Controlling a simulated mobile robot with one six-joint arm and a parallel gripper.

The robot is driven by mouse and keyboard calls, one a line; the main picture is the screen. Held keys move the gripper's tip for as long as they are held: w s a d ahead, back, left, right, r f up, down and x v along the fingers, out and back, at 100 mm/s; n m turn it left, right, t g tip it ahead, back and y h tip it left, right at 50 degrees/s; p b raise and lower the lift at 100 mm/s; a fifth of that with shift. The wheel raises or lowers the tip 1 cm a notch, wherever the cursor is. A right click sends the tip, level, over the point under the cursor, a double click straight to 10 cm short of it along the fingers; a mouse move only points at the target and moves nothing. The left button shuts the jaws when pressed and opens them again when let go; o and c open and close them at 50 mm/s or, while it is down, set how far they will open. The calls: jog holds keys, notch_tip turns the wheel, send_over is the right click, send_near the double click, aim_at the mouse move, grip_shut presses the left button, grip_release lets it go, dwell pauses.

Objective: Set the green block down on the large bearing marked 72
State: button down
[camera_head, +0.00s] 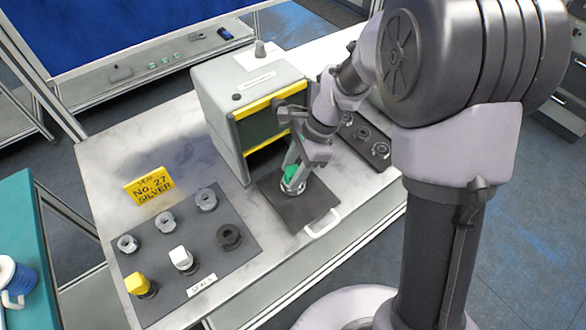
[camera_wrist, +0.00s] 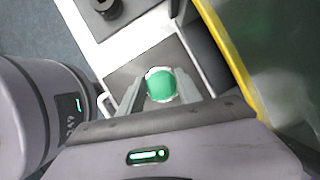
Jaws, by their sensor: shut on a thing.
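My gripper (camera_head: 295,163) is shut on the green block (camera_head: 290,172) and points down over a dark tray (camera_head: 312,213) in front of the grey machine. A silvery ring (camera_head: 298,190) shows right below the block; no number can be read on it. In the wrist view, the block (camera_wrist: 161,86) is a round green face between the fingers of my gripper (camera_wrist: 162,96), with a pale rim (camera_wrist: 151,72) around its edge. I cannot tell whether the block touches the ring. I can read no 72 anywhere in view.
The grey machine (camera_head: 222,92) with yellow-edged opening stands right behind the tray. A white handle (camera_head: 322,224) sticks out in front. Another dark holder (camera_head: 385,151) with ring parts lies right.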

jog(key=shift+f, duration=0.35)
jog(key=shift+c, duration=2.1)
grip_release()
notch_tip(320, 180, up, 8)
jog(key=p, duration=0.6)
jog(key=shift+f, duration=0.2)
